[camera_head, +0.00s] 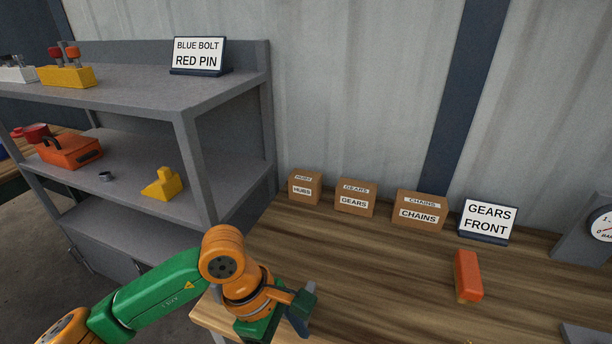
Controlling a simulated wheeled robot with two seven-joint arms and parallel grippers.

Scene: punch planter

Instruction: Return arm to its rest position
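My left arm, green and orange, comes in from the lower left. Its gripper (301,308) is over the left end of the wooden workbench (370,285), just right of the grey shelf unit (190,128). The fingers are seen at a slant and partly overlap, so I cannot tell whether they are open or shut. No held object is visible. My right gripper is not in view.
Boxes labelled hubs (305,188), gears (355,197) and chains (419,210) line the bench's back. A "GEARS FRONT" sign (487,221), a gauge (600,226) and an orange block (467,275) are to the right. The bench between gripper and block is clear.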

